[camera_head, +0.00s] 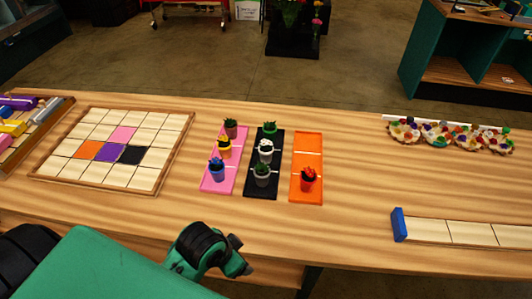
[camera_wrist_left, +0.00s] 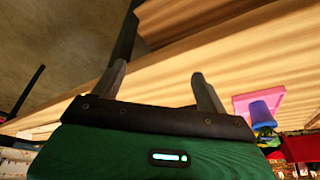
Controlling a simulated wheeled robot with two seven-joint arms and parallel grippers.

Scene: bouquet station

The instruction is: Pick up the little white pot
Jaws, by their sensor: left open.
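The little white pot (camera_head: 265,156) stands upright in the middle of the black tray (camera_head: 276,188), between a dark pot with a green plant (camera_head: 269,131) behind it and a grey pot (camera_head: 262,179) in front. My left gripper (camera_head: 240,256) is in front of the trays, near the table's front edge, well apart from the white pot. In the left wrist view its two fingers (camera_wrist_left: 158,80) are spread, with nothing between them. I cannot make out the white pot in that view. My right gripper is not in view.
The pink tray (camera_head: 211,185) left of the black one holds several small pots, including a blue pot (camera_head: 217,174). The orange tray (camera_head: 308,147) on the right holds a red pot (camera_head: 308,184). A tiled board (camera_head: 93,119) lies left; a blue-ended strip (camera_head: 398,225) lies right.

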